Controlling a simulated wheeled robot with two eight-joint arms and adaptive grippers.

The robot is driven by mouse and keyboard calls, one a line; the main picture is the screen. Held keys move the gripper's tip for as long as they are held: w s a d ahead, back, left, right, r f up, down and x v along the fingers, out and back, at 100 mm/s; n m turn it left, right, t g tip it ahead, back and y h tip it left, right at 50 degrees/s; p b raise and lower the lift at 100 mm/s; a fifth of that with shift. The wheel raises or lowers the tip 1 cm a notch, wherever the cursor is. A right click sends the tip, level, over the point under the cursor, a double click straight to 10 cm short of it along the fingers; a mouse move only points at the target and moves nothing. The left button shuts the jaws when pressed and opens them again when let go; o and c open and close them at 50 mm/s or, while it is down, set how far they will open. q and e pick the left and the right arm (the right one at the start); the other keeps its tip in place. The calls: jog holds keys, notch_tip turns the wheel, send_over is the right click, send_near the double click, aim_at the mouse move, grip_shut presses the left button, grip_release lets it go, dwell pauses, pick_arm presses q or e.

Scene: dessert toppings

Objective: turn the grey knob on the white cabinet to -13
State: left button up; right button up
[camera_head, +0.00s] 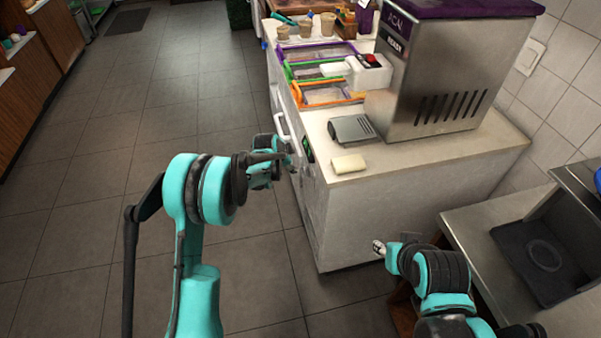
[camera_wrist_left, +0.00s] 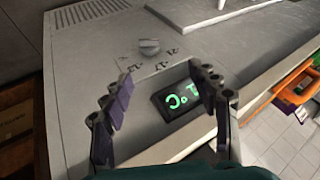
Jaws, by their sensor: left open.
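The grey knob (camera_wrist_left: 149,47) is round and sits on the front of the white cabinet (camera_wrist_left: 85,75), with small printed marks around it. In the left wrist view it lies beyond my fingertips, with no contact visible. A dark display (camera_wrist_left: 181,100) with green characters shows between the fingers; I cannot read its value surely. My left gripper (camera_wrist_left: 163,75) is open and empty. In the head view my left gripper (camera_head: 284,160) is close to the front of the cabinet (camera_head: 410,212); the knob cannot be made out there. My right gripper (camera_head: 379,247) is low beside the cabinet's end; its jaw state is unclear.
A white handle (camera_head: 282,127) sticks out from the cabinet front near my left gripper. The countertop bears a steel machine (camera_head: 440,85), a grey scoop-like item (camera_head: 352,129), a pale block (camera_head: 348,164) and coloured-rim bins (camera_head: 320,70). The floor (camera_head: 90,200) left of the cabinet is free.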

pick_arm(q)
jog(key=m, duration=0.2)
send_near(302, 173)
jog(key=f, duration=0.1)
jog(key=b+x, duration=0.2)
jog(key=x, duration=0.4)
jog(key=shift+w+f, duration=0.2)
jog(key=shift+w, duration=0.2)
jog(key=shift+b+x, duration=0.5)
jog(key=shift+x, duration=0.25)
jog(key=shift+r, duration=0.1)
jog(key=c, duration=1.2)
